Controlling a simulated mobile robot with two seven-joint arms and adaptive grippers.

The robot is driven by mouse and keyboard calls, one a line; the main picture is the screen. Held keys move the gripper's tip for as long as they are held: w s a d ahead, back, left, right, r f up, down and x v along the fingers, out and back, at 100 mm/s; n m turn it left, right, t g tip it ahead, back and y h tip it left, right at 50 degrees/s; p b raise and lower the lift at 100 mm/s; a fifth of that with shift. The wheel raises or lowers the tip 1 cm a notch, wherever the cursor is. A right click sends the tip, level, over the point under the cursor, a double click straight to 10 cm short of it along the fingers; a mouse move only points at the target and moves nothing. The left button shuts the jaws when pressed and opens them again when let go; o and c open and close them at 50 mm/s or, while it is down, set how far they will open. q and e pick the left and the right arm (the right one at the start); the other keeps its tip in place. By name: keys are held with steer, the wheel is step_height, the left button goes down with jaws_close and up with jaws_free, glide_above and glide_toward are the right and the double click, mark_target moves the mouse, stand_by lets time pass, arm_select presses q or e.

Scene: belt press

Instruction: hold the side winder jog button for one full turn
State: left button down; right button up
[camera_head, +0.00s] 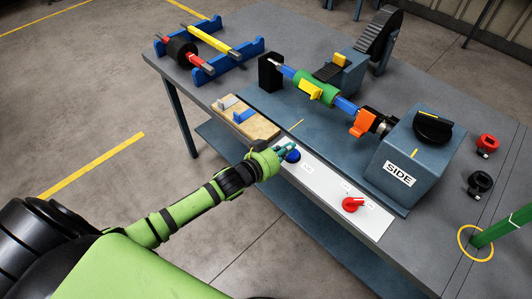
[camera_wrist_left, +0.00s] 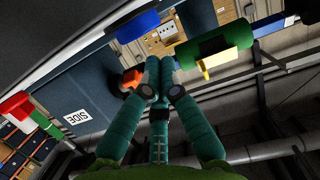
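The blue jog button (camera_head: 293,155) is on the left end of a white control panel (camera_head: 325,182) along the front of the bench. My left gripper (camera_head: 285,150) is at the button, its fingertips over or against its left edge. I cannot tell whether they press it. In the left wrist view my left gripper (camera_wrist_left: 160,90) has its fingers drawn together with nothing visible between them. The side winder is the blue-grey unit labelled SIDE (camera_head: 398,174), with a dark knob (camera_head: 433,126) on top. The SIDE label also shows in the left wrist view (camera_wrist_left: 76,117). My right gripper is not in view.
A red switch (camera_head: 352,204) sits on the panel's right end. Behind are a blue shaft with a green sleeve (camera_head: 315,88) and an orange clamp (camera_head: 363,123). A wooden block (camera_head: 250,125) is left of the button. A green post (camera_head: 505,225) stands at right.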

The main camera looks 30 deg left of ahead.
arm_select(q)
steer(key=shift+s+a+r+b, duration=0.25)
steer(key=shift+s+r+b, duration=0.25)
steer(key=shift+s, duration=0.35)
steer(key=v, duration=0.8)
steer(key=shift+r+b, duration=0.35)
steer(key=shift+b, duration=0.1)
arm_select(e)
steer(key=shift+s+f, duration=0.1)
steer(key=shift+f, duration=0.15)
arm_select(q)
steer(key=r+b, duration=0.1)
steer(key=b, duration=0.2)
steer(key=shift+w+a+r+b, duration=0.1)
steer(key=shift+r+b, duration=0.2)
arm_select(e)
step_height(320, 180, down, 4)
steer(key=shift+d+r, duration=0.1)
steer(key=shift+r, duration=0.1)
